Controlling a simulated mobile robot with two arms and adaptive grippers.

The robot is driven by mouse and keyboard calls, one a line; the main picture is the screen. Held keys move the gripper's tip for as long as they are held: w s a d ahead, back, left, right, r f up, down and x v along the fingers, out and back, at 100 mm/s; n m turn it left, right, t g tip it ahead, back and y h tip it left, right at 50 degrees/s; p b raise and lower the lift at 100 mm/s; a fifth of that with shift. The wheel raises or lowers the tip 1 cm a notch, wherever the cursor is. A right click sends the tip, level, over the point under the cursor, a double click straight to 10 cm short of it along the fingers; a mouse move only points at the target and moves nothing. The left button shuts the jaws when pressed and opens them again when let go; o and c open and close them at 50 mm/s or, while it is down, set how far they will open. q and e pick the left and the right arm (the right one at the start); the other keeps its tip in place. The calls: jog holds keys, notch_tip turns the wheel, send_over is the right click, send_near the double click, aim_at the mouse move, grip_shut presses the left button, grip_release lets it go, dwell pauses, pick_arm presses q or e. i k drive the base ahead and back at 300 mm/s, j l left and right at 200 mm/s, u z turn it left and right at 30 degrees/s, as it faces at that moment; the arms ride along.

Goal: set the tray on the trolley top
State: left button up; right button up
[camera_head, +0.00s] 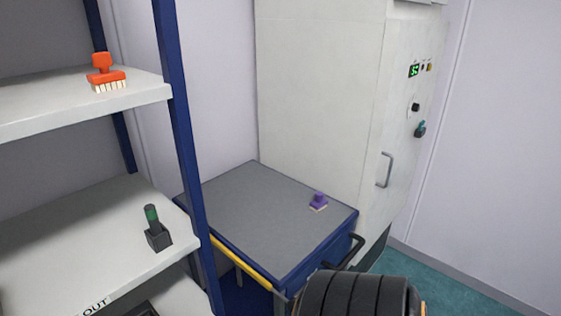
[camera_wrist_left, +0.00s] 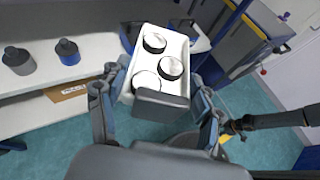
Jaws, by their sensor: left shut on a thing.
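My left gripper (camera_wrist_left: 160,98) is shut on the tray's near end, around a dark grey block-shaped grip (camera_wrist_left: 161,105). The trolley top (camera_head: 255,215) is a flat grey surface with blue sides in the head view; the tray is apart from it. The trolley also shows in the left wrist view (camera_wrist_left: 238,45). The tray and left gripper are outside the head view. I cannot make out my right gripper in either view.
A blue-posted shelf (camera_head: 60,225) on the left bears a dark green-topped tool (camera_head: 157,230) and an orange brush (camera_head: 106,75). A tall pale cabinet (camera_head: 315,90) stands behind the trolley.

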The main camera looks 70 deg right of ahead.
aim_at(272, 229)
jog(key=k+l, duration=0.2)
jog(key=l, duration=0.35)
jog(key=k+l, duration=0.2)
jog(key=l, duration=0.35)
jog(key=k+l, duration=0.15)
jog(key=l, duration=0.45)
jog(key=k+l, duration=0.2)
jog(key=l, duration=0.35)
jog(key=k+l, duration=0.2)
jog(key=l, duration=0.35)
jog(key=k+l, duration=0.2)
jog(key=l, duration=0.35)
jog(key=k+l, duration=0.15)
jog(key=l, duration=0.45)
jog(key=k+l, duration=0.2)
jog(key=l, duration=0.35)
